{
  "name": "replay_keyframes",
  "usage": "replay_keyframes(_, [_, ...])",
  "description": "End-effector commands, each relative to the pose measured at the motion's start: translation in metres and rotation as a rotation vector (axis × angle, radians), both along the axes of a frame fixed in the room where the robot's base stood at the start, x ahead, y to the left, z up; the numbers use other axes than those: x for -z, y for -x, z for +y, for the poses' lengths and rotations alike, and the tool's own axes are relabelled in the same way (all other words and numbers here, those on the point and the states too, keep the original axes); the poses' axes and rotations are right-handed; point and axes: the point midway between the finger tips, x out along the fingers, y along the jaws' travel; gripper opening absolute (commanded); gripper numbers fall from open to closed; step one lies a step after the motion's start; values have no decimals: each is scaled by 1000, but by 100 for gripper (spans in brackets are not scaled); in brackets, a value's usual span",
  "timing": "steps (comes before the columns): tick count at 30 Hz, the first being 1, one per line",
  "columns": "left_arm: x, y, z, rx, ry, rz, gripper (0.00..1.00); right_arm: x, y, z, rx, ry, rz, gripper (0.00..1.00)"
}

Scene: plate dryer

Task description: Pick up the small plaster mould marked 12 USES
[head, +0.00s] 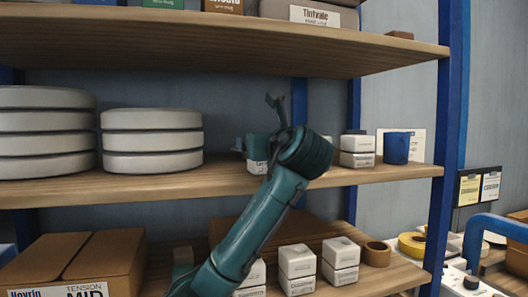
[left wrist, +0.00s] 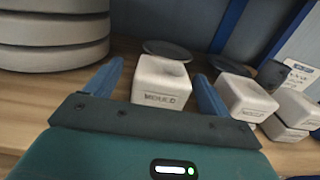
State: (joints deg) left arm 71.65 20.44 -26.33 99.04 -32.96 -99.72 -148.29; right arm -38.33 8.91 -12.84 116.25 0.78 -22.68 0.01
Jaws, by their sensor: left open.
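My left gripper (left wrist: 157,82) is open at the middle shelf, with one blue finger on each side of a small white block-shaped mould (left wrist: 162,84). A gap shows between the mould and each finger. Its front lettering seems to begin "MOUL"; I cannot read 12 USES on it. In the head view a small white mould (head: 256,167) shows low beside my teal left arm, mostly hidden. More white moulds stand to the right, one (left wrist: 244,97) just past the right finger. My right gripper is not in view.
Stacked round grey-white moulds (head: 152,141) stand left on the middle shelf (head: 120,190); a blue cup (head: 397,148) stands right. Dark discs (left wrist: 167,49) lie behind the moulds. The upper shelf (head: 230,45) overhangs. Below are a cardboard box (head: 110,262) and more white blocks (head: 297,262).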

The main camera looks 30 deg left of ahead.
Motion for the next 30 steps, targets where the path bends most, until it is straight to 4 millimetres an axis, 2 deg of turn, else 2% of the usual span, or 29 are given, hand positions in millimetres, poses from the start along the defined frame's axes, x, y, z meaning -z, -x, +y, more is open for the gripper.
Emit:
replay_keyframes(2, [-3, -11, 9, -3, 1, 5, 82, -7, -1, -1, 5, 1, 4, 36])
replay_keyframes(7, [-1, -24, 25, -3, 0, 3, 82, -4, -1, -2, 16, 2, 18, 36])
replay_keyframes(16, [0, -27, 27, -1, 0, 0, 81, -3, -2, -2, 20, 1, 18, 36])
replay_keyframes(30, [-1, -27, 27, -1, 1, -1, 43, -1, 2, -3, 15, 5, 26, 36])
